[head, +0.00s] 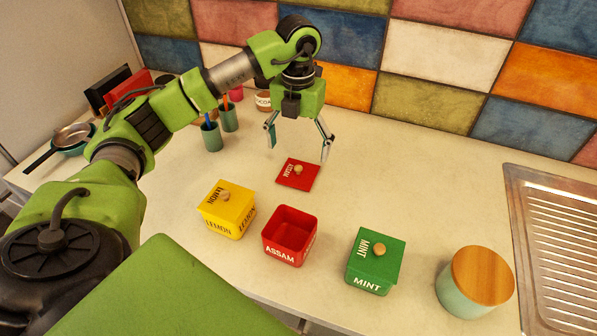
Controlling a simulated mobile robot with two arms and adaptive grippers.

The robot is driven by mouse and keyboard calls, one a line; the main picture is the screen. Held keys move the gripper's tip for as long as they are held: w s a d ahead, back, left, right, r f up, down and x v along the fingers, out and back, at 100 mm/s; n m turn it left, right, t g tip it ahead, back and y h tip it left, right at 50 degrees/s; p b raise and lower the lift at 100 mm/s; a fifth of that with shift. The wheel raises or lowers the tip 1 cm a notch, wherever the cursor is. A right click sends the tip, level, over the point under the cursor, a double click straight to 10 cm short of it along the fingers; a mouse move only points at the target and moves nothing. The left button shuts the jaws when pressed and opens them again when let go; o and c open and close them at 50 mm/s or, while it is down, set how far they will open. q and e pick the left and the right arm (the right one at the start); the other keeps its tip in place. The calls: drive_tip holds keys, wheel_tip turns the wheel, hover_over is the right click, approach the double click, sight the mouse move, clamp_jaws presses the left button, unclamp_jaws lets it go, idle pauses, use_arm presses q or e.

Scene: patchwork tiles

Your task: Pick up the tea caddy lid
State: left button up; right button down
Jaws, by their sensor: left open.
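The red tea caddy lid (298,174), marked ASSAM and with a round wooden knob, lies flat on the counter behind the caddies. The red ASSAM caddy (289,236) stands open in front of it. My left gripper (299,150) hangs above and slightly behind the lid, pointing down. Its fingers are spread wide and hold nothing. The lid is apart from the caddy. My right gripper does not show.
A yellow LEMON caddy (227,209) and a green MINT caddy (375,261) stand lidded beside the red one. A teal canister (474,283) and a metal sink (560,240) are at right. Cups with pens (211,135), a cocoa jar (263,101) and pans (70,138) are behind.

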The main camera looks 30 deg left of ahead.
sight(298, 167)
use_arm(q)
drive_tip(key=shift+f, duration=0.8)
wheel_tip(298, 167, down, 4)
drive_tip(key=shift+s+f+p, duration=0.1)
drive_tip(key=shift+p, duration=1)
drive_tip(key=shift+f, duration=0.55)
drive_tip(key=c, duration=1.2)
